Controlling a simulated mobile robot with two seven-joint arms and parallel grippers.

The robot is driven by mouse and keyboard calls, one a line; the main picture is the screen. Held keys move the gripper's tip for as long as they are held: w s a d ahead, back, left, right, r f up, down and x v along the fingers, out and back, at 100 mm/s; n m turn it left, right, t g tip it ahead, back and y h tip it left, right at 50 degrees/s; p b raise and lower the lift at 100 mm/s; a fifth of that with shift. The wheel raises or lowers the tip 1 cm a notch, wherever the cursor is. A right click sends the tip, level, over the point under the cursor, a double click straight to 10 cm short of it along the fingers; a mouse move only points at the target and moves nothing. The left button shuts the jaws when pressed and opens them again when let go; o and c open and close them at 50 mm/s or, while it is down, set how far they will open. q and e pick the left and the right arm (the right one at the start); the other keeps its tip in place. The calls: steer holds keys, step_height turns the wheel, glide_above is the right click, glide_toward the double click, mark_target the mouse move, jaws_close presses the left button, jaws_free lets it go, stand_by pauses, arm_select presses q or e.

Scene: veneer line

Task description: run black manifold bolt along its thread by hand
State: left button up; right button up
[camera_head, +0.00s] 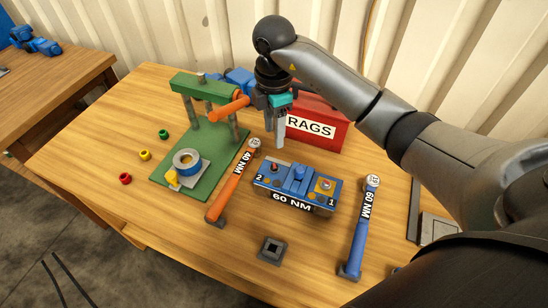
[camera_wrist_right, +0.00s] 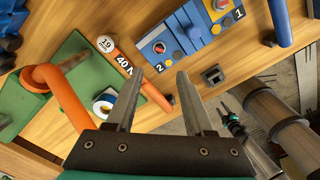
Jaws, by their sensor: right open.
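The blue manifold block (camera_head: 268,186), marked 60 NM, lies on the table, with positions 2 and 1 at its ends; it also shows in the wrist view (camera_wrist_right: 190,38). A dark reddish bolt head (camera_head: 275,168) is near the 2; I cannot tell whether it is the black bolt. An orange-ringed spot (camera_head: 325,185) is near the 1. My right gripper (camera_head: 281,140) is open and empty, pointing down above the table behind the block, its fingers apart in the wrist view (camera_wrist_right: 157,82). A dark arm with what may be my left gripper (camera_wrist_right: 235,125) shows there too, its jaws unclear.
An orange 40 NM wrench (camera_head: 232,186) lies left of the block, a blue 60 NM wrench (camera_head: 360,228) right. A green press (camera_head: 204,90) with an orange handle stands beside my gripper. A red RAGS box (camera_head: 326,138) is behind. A dark square socket piece (camera_head: 271,250) lies in front.

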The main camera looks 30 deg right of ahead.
glide_toward(274, 166)
steer(key=shift+s+a, duration=0.1)
steer(key=shift+s, duration=0.1)
step_height(274, 166, down, 7)
steer(key=shift+w+f, duration=0.1)
steer(key=shift+f, duration=0.45)
arm_select(q)
steer(key=shift+w+f, duration=0.2)
steer(key=shift+w, duration=0.25)
arm_select(e)
steer(key=shift+c, duration=0.7)
arm_select(q)
steer(key=shift+s, duration=0.25)
arm_select(e)
jaws_close()
